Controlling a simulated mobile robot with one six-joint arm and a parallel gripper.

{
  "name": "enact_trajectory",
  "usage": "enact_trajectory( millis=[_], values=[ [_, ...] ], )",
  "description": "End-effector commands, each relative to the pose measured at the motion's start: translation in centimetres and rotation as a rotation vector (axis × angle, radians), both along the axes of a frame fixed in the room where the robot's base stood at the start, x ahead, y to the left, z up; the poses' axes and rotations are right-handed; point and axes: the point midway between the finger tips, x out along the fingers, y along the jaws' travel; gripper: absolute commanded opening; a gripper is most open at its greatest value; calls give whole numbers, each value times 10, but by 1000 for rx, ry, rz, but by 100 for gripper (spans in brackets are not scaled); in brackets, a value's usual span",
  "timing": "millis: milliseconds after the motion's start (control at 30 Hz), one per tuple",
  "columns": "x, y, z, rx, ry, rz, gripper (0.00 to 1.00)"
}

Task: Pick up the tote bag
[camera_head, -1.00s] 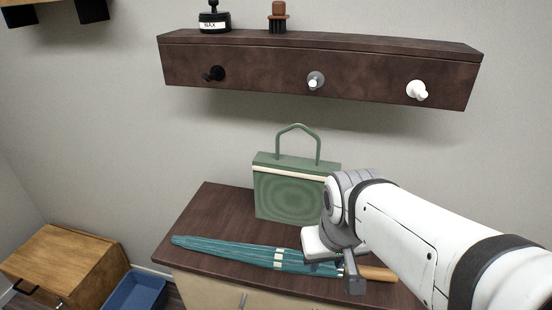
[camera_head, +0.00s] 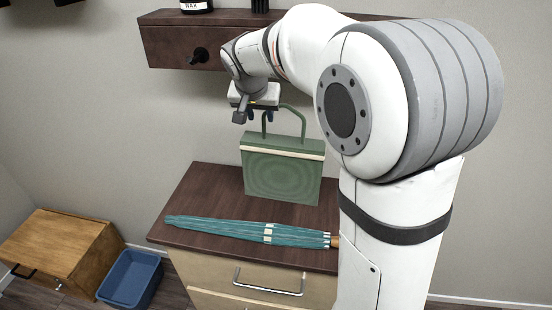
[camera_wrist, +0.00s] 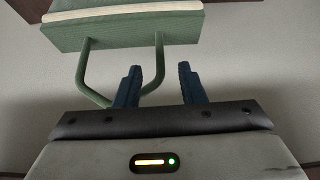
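The green tote bag (camera_head: 283,175) stands upright on the dark cabinet top, with a cream band near its top edge. Its arched handle (camera_head: 300,117) rises above it, partly hidden by my gripper. In the wrist view the bag (camera_wrist: 120,32) is at the top. My gripper (camera_wrist: 160,78) is open there, its two fingers apart. The handle (camera_wrist: 159,55) runs behind the left finger, and one leg shows in the gap. I cannot tell whether the fingers touch it.
A closed teal umbrella (camera_head: 245,231) lies along the front of the cabinet top (camera_head: 208,192). A wooden box (camera_head: 55,245) and blue bin (camera_head: 130,280) are at lower left.

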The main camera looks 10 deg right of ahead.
Motion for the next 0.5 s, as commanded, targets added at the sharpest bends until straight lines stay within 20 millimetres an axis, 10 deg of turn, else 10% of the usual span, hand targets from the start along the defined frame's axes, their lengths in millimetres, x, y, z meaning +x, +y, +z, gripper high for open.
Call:
enact_trajectory(
  millis=[500],
  values=[
    [29, -12, -55, 1, 0, -8, 36]
  ],
)
